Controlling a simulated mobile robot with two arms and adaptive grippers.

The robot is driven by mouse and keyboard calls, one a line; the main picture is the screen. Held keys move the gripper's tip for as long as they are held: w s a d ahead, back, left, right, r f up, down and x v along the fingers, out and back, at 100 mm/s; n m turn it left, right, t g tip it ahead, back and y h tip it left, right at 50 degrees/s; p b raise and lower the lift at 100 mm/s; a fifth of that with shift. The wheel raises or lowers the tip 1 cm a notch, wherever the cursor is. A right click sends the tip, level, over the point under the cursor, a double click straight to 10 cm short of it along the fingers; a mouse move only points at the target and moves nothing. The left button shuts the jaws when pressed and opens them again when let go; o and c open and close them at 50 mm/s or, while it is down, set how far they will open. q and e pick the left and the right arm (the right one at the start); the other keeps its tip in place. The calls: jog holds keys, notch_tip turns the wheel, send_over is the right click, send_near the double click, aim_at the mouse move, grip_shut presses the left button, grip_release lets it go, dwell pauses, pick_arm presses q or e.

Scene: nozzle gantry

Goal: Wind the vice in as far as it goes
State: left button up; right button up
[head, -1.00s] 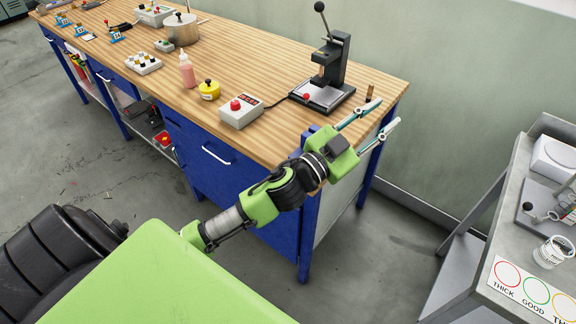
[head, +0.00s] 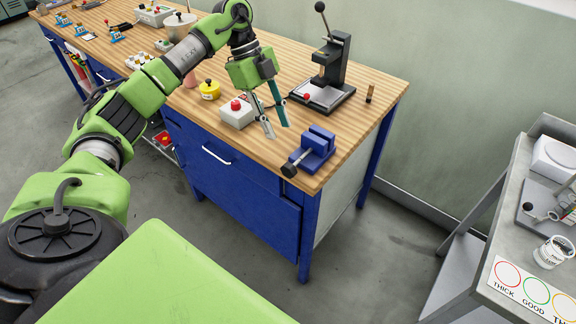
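The blue vice (head: 316,147) sits at the front right corner of the wooden bench. Its screw with a dark knob (head: 289,170) sticks out past the front edge. A narrow gap seems to show between its jaws; how wide it is I cannot tell. My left gripper (head: 276,130) is open and empty, its two fingers pointing down above the bench, to the left of the vice and apart from it. My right gripper is not in view.
A white box with a red button (head: 238,112) stands beside my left gripper. A black press (head: 328,78) stands behind the vice. The bench top right of the vice is clear. A grey cart (head: 500,220) stands at the right.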

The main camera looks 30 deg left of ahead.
aim_at(288, 165)
pick_arm(q)
jog(key=p+x, duration=0.1)
jog(key=x, duration=0.3)
jog(key=p+x, duration=0.1)
jog(key=x, duration=0.4)
jog(key=s+a+p+x, duration=0.1)
jog(key=x, duration=0.3)
jog(key=shift+f, duration=0.35)
jog(key=shift+w, duration=0.1)
grip_shut()
